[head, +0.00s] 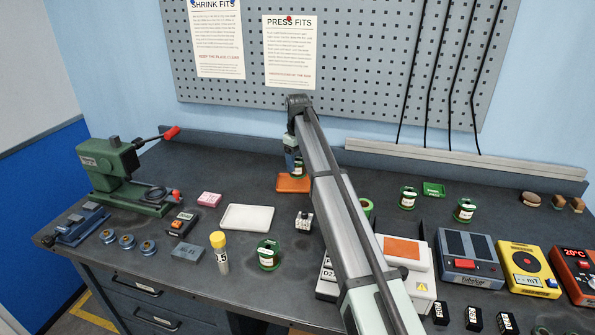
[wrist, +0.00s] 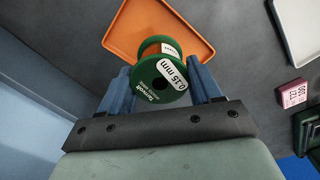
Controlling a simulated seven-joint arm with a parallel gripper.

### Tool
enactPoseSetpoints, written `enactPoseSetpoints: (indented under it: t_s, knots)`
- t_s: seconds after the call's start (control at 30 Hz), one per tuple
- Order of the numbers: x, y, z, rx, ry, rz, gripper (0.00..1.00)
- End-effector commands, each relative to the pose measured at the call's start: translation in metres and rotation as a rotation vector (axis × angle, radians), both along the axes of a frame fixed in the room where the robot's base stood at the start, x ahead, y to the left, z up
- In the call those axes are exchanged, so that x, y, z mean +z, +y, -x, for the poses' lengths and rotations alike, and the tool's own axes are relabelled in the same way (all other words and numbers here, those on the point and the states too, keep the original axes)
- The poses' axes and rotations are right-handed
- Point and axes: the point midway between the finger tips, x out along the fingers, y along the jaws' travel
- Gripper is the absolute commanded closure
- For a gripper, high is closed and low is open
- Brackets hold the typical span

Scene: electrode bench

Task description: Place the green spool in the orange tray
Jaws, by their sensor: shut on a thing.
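The green spool, with a white label reading 0.15 mm (wrist: 160,84), is held between the blue fingers of my gripper (wrist: 162,85) in the wrist view. In the head view, my gripper (head: 294,160) is at the back of the bench, and the green spool (head: 298,171) shows small beneath it. The orange tray (head: 293,187) lies on the bench there, partly hidden by my arm. In the wrist view, the orange tray (wrist: 120,35) lies beyond the spool, which overlaps its near part. I cannot tell whether the spool touches the tray.
A white tray (head: 247,217) and a pink box (head: 209,199) lie to the left. Other green spools stand on the bench, one in front (head: 268,255) and others at right (head: 408,197). A green press (head: 125,180) stands at far left. Instruments fill the right side.

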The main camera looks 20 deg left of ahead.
Motion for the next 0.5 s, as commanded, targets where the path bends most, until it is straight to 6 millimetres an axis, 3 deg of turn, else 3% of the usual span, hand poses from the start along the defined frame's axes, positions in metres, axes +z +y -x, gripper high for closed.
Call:
enactPoseSetpoints:
  t_s: [0.33,0.5]
  knots:
    - [-0.032,0.000,0.000,0.001,0.000,0.000,0.92]
    - [-0.038,0.000,0.000,0.001,-0.002,-0.001,0.92]
